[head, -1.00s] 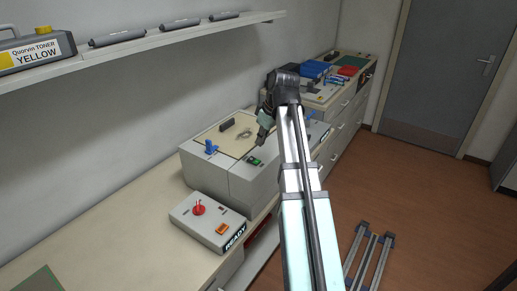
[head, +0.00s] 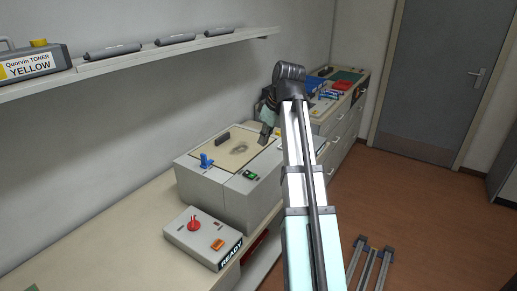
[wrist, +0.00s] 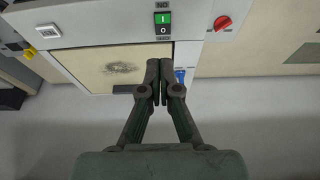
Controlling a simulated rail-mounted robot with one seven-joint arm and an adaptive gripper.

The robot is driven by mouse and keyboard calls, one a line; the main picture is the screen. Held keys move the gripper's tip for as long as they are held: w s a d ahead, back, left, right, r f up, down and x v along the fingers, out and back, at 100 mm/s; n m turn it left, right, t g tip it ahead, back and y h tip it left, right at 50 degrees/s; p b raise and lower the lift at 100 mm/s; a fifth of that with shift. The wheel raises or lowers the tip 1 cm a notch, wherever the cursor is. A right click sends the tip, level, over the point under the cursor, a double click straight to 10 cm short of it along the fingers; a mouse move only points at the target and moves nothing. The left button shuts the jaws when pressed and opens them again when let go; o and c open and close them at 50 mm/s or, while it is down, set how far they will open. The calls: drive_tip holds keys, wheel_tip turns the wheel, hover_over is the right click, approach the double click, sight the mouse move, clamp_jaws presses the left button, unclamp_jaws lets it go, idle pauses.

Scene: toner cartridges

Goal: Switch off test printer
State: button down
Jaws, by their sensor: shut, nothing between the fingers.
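The test printer (head: 215,197) is a grey box with a beige top plate that bears a dark smudge. Its power switch (head: 250,175) is on the front strip of the top. In the wrist view the switch (wrist: 163,24) shows a green half marked I and a black half marked O, upright at top centre. Which half is pressed in, I cannot tell. My gripper (head: 264,141) is above the printer, up and right of the switch in the head view. In the wrist view my gripper (wrist: 159,98) is shut and empty, below the switch in the picture and apart from it.
A blue lever (head: 206,160) stands on the printer's left. A grey READY box (head: 203,240) with a red control and orange switch sits in front. The wrist view shows a red knob (wrist: 222,23) right of the switch. A shelf (head: 170,50) with toner runs above.

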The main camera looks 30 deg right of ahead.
drive_tip(key=s+f+t+y, duration=0.1)
drive_tip(key=t, duration=0.1)
drive_tip(key=s+d+f+t+y+b, duration=0.1)
drive_tip(key=t, duration=0.1)
drive_tip(key=s+f+t+y+b, duration=0.1)
drive_tip(key=shift+s+d+t, duration=0.15)
drive_tip(key=shift+s+t, duration=0.1)
drive_tip(key=shift+t, duration=0.15)
drive_tip(key=p, duration=0.3)
hover_over(252, 175)
wheel_tip(252, 175, down, 6)
drive_tip(key=shift+s+r, duration=0.1)
drive_tip(key=shift+s, duration=0.05)
wheel_tip(252, 175, down, 2)
drive_tip(key=shift+f, duration=0.1)
drive_tip(key=shift+w+f+p, duration=0.25)
drive_tip(key=shift+f+p, duration=0.25)
drive_tip(key=shift+f, duration=0.55)
